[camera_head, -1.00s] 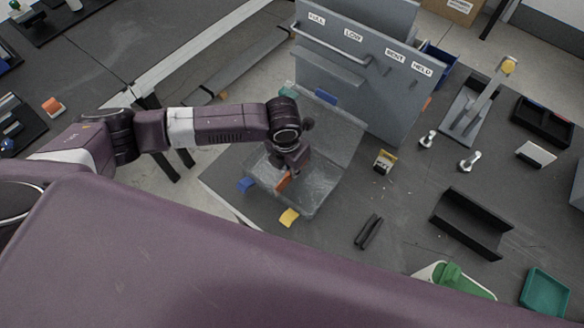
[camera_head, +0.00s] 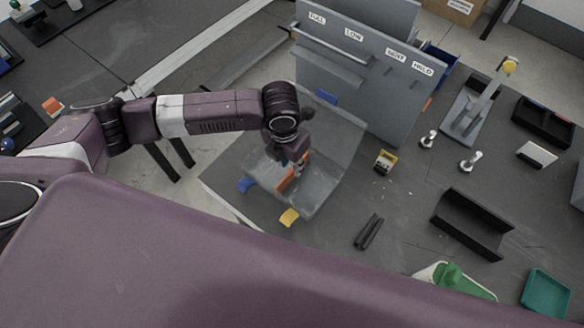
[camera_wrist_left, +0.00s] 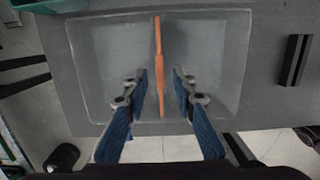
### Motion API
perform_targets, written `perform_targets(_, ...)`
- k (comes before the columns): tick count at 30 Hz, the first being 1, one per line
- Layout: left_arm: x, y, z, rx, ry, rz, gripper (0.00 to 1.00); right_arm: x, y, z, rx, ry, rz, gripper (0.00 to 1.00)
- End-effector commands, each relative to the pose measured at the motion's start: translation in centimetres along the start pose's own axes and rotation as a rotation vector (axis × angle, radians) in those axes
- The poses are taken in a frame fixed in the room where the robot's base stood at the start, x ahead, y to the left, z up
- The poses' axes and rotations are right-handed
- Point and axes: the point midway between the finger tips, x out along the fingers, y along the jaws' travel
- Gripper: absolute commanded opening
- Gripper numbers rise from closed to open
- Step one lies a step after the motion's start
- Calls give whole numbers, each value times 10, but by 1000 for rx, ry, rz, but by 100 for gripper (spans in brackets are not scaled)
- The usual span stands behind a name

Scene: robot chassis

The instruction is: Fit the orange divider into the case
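The orange divider (camera_head: 288,179) stands in the grey, see-through case (camera_head: 322,192) on the table. In the left wrist view the divider (camera_wrist_left: 159,50) is a thin upright strip running from the far wall of the case (camera_wrist_left: 215,60) toward the near wall, slightly left of the middle. I cannot tell whether it is seated in a slot. My left gripper (camera_wrist_left: 162,76) is open, with its blue-padded fingers apart on either side of the divider's near part and a gap on each side. In the head view my left gripper (camera_head: 294,158) is over the case. My right gripper is not in view.
A grey labelled panel (camera_head: 365,75) stands behind the case. A blue tab (camera_head: 246,184) and a yellow tab (camera_head: 289,217) are at the case's near side. A black bar (camera_head: 369,232) and a black channel (camera_head: 472,222) lie to the right, with free table between.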

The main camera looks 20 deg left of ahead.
Motion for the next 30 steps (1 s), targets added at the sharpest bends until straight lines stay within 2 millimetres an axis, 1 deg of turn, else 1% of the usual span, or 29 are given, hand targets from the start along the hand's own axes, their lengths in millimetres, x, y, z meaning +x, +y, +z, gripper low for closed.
perform_targets(1,-13,0,1,2,-4,0,25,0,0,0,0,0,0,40)
perform_targets(6,-46,0,0,2,-4,1,25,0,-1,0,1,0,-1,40)
perform_targets(9,-60,0,1,1,-3,0,25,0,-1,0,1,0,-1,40)
perform_targets(12,-68,0,0,0,-1,0,25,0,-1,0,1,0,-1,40)
perform_targets(16,-72,0,-1,0,1,0,25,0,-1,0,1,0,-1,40)
perform_targets(30,-72,0,0,0,0,0,25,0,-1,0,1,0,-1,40)
